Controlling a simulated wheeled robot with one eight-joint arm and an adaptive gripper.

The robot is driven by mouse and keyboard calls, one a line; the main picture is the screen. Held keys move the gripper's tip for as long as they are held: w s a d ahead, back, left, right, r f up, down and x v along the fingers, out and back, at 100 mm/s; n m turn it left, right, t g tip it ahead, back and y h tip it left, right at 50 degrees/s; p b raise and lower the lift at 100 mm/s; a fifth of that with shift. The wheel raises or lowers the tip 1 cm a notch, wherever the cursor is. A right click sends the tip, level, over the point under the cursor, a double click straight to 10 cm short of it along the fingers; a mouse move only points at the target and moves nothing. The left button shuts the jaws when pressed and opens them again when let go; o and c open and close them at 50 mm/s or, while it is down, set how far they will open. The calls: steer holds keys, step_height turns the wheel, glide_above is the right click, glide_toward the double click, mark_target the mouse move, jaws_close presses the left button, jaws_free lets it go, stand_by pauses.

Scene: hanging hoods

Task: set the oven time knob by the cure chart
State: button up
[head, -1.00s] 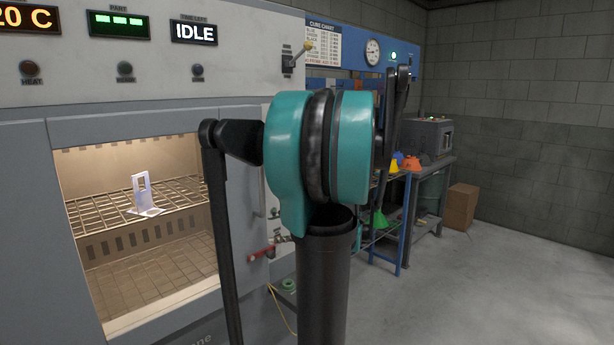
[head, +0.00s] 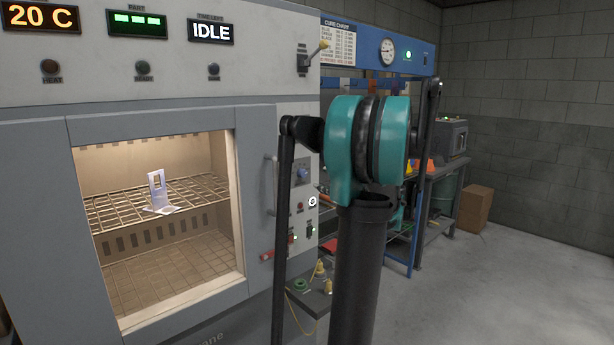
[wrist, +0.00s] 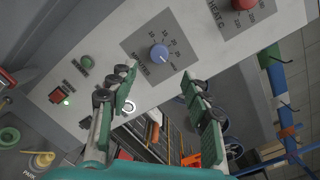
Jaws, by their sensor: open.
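The oven time knob (wrist: 159,53) is round and blue with a pale pointer mark, on a grey scale plate lettered MINUTES in the wrist view. Its plate shows small at the oven's right side in the head view (head: 302,172). The cure chart (head: 338,46) hangs on a blue rail; its rows are too small to read surely. My gripper (wrist: 159,74) is open and empty, its two green-padded fingers apart, with the knob showing beyond the gap between the tips. The gripper itself is hidden in the head view behind my arm.
A red HEAT C knob (wrist: 243,5) sits beside the time knob. The oven's timer display (head: 211,32) reads IDLE, and the temperature display (head: 41,16) reads 20 C. A door handle (head: 270,185) stands out left of the panel. A bracket (head: 158,192) stands on the oven rack.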

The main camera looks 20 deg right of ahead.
mark_target(304, 174)
steer(key=x, duration=0.9)
jaws_close()
steer(key=shift+n, duration=0.3)
steer(key=n, duration=0.3)
steer(key=shift+a, duration=0.1)
steer(key=shift+n+h, duration=0.3)
steer(key=shift+n, duration=1.7)
